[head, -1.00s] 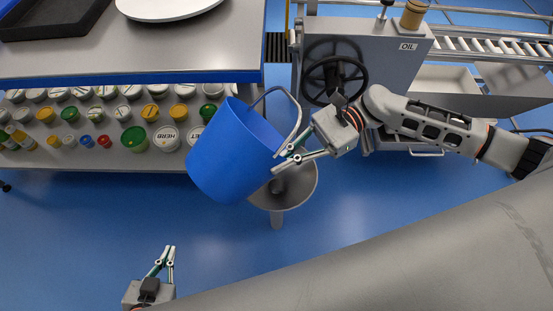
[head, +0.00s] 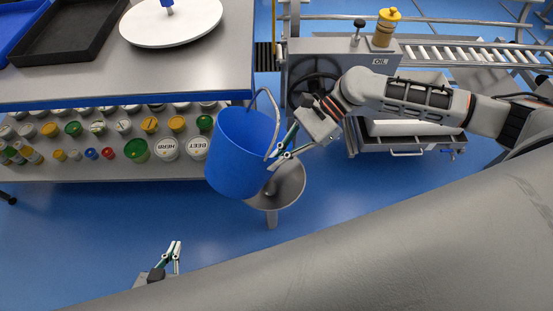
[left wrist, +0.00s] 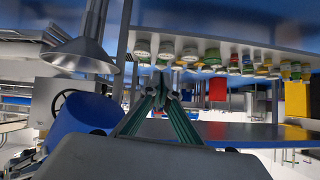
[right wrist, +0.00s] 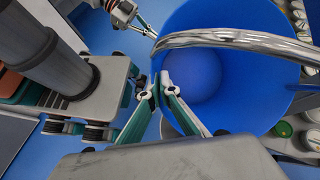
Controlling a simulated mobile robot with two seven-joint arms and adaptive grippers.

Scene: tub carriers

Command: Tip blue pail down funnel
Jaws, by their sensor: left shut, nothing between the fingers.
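The blue pail (head: 235,160) hangs in the air above and left of the grey funnel (head: 290,185), covering part of its mouth in the head view. It leans a little, open end up. My right gripper (head: 275,160) is shut on the pail's rim; in the right wrist view its fingertips (right wrist: 158,86) meet at the pail wall, beside the metal handle (right wrist: 230,38). The inside of the pail (right wrist: 200,70) looks plain blue; no contents can be made out. My left gripper (head: 175,246) is shut and empty, low and left of the funnel. The left wrist view shows the funnel (left wrist: 80,55) and pail (left wrist: 80,120).
A shelf of lidded jars (head: 137,150) stands left of the pail, under a steel bench (head: 200,65) holding a white round plate (head: 170,25) and a black tray (head: 70,30). A grey machine with a handwheel (head: 318,88) stands behind the funnel. Blue floor lies open in front.

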